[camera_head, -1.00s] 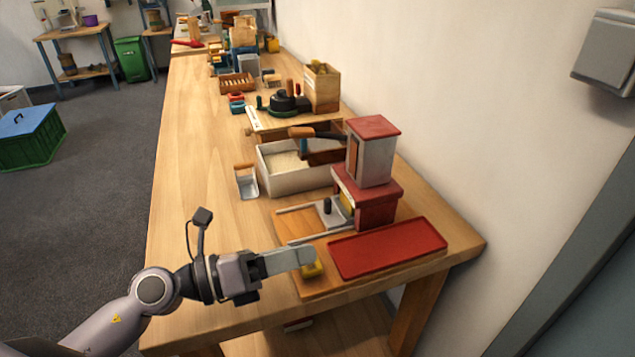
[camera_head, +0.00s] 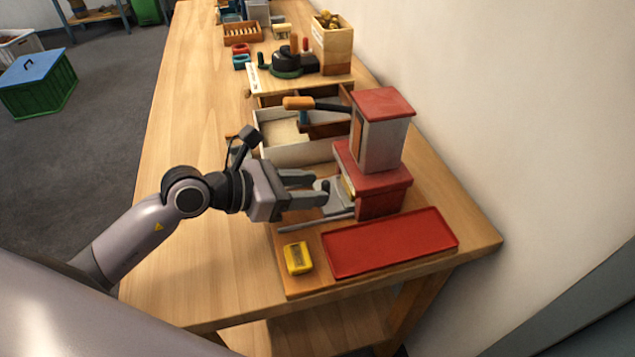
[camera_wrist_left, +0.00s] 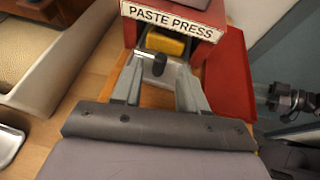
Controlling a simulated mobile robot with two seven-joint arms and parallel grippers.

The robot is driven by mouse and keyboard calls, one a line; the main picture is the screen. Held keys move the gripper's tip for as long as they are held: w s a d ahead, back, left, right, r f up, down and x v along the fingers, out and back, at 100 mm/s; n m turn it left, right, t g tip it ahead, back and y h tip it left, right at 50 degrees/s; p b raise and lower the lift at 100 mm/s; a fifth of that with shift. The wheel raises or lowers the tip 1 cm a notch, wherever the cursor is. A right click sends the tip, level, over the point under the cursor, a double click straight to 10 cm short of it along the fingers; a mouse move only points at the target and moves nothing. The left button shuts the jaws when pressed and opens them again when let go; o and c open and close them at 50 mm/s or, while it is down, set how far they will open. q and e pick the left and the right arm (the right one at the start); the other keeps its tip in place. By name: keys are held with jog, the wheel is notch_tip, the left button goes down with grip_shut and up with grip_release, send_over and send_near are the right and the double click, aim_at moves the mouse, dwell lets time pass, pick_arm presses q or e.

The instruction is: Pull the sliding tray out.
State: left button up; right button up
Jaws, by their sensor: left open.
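The paste press (camera_head: 378,165) is a red and grey stand on a wooden board. Its sliding tray (camera_head: 337,203) is a grey metal plate with a black knob, on rails under the press. My left gripper (camera_head: 320,190) is at the tray's front, open, pointing at the press. In the left wrist view the black knob (camera_wrist_left: 159,64) appears between the open fingers (camera_wrist_left: 160,66), near their tips. I cannot tell whether they touch it. A yellow block (camera_wrist_left: 165,43) shows in the press behind the knob. The fingers partly hide the tray in the head view.
A red shallow tray (camera_head: 390,244) lies at the press's near side, with a yellow block-like item (camera_head: 298,258) beside it. A white bin (camera_head: 268,154) stands behind the gripper, with a wood-handled tool (camera_head: 300,104) above. The table's left side (camera_head: 180,120) is clear.

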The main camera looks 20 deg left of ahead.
pick_arm(q)
jog(key=shift+x, duration=1.15)
pick_arm(e)
jog(key=shift+r, duration=0.15)
